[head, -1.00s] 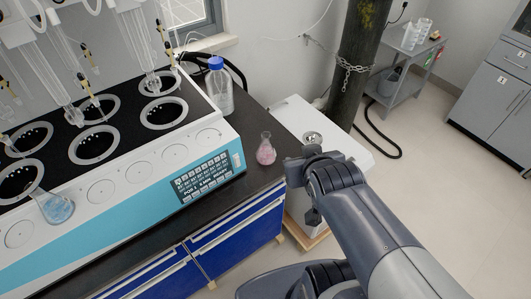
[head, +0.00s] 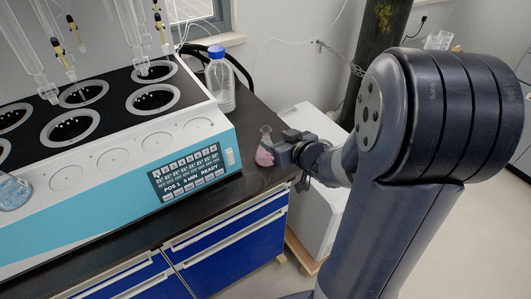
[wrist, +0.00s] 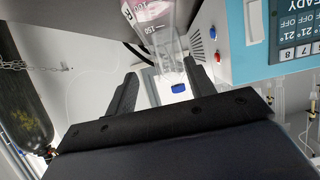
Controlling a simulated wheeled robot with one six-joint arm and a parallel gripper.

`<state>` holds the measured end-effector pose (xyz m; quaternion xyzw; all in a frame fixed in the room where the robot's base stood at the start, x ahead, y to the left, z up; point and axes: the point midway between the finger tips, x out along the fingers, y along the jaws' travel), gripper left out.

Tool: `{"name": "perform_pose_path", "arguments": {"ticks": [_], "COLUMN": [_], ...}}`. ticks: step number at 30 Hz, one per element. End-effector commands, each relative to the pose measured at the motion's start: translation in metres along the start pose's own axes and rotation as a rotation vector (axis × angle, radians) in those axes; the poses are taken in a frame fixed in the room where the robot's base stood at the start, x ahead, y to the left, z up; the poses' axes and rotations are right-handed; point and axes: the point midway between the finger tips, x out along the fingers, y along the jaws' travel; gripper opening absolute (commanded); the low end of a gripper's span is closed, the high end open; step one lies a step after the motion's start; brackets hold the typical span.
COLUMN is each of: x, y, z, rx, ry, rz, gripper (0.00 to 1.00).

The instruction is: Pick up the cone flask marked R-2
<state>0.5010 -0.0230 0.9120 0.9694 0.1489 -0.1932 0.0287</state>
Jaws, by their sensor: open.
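A small cone flask with pink contents (head: 265,152) stands upright on the dark bench, right of the distiller's display. In the wrist view the flask (wrist: 152,18) appears upside down at the top, with part of a marking starting with R and a graduation of 150 showing; the rest of the mark is cut off. My gripper (wrist: 161,68) is open and empty, with the flask just ahead of its fingertips. In the head view my gripper (head: 284,153) is close beside the flask on its right. I cannot tell whether they touch.
The white and blue distiller (head: 140,165) fills the left, and its panel is near in the wrist view. A clear bottle with a blue cap (head: 220,85) stands behind the flask. Another flask with blue contents (head: 12,190) is at far left. The bench's front edge is close.

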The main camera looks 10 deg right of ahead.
Motion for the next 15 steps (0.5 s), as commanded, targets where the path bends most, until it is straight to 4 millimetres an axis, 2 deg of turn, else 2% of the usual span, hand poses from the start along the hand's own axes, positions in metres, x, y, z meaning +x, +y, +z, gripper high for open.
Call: {"name": "perform_pose_path", "arguments": {"ticks": [3,8,15], "x": [0.017,0.027,0.062], "y": [-0.001,-0.001,-0.007], "z": [0.001,0.002,0.005], "rx": [-0.002,-0.001,-0.001], "ry": [0.0,-0.001,-0.001], "rz": [-0.001,0.0,0.0], "gripper": [0.51,0.51,0.51]}}
